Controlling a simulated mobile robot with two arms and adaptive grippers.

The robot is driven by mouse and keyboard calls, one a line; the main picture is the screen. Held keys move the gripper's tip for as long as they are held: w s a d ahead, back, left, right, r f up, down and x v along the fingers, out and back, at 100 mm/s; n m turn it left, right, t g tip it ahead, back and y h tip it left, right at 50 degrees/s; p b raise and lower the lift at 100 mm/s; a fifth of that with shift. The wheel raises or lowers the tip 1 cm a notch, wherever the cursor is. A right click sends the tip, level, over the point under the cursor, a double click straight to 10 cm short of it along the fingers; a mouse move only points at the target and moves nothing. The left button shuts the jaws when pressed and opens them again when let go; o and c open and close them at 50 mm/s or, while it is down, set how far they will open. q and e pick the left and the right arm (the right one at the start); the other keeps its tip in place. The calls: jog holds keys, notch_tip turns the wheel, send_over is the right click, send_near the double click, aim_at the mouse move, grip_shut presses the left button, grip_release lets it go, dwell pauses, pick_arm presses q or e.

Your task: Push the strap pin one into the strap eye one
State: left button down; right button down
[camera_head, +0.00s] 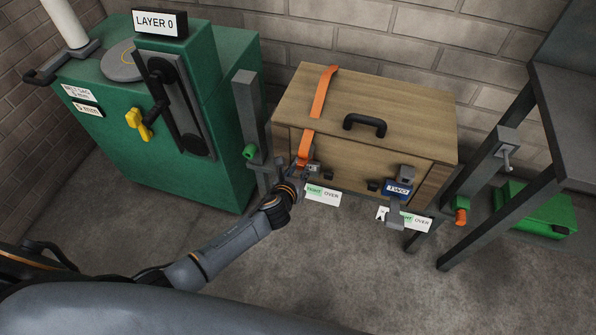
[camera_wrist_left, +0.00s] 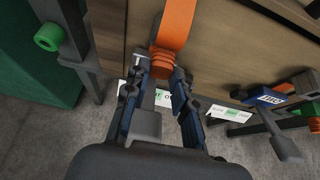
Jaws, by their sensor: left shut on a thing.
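My left gripper (camera_head: 301,175) is shut on strap pin one, whose orange ribbed head (camera_wrist_left: 162,63) shows between the fingertips in the left wrist view. The pin's shaft is hidden. The orange strap (camera_head: 307,142) runs down the left part of the wooden box front, and its lower end is right behind the fingertips. Grey hardware (camera_head: 314,168) sits there beside the gripper; strap eye one is not clearly visible, and I cannot tell whether the pin is inside it. A grey plate (camera_wrist_left: 145,122) lies between the fingers in the wrist view. My right gripper is out of view.
The wooden box (camera_head: 420,112) has a black handle. A grey post with a green holder (camera_head: 250,152) stands left of it. A latch labelled TWO (camera_head: 398,188) and an orange knob in a green holder (camera_head: 461,215) are at right. A green machine (camera_head: 215,100) stands left.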

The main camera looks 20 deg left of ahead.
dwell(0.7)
pick_arm(q)
jog(key=c, duration=0.5)
grip_release()
dwell(0.4)
jog(key=shift+p+v, duration=1.15)
jog(key=shift+v, duration=0.15)
jog(key=p+v, duration=0.2)
jog(key=v, duration=0.2)
jog(key=shift+s+r+p, duration=0.1)
jog(key=shift+s+p, duration=0.1)
jog(key=shift+p, duration=0.2)
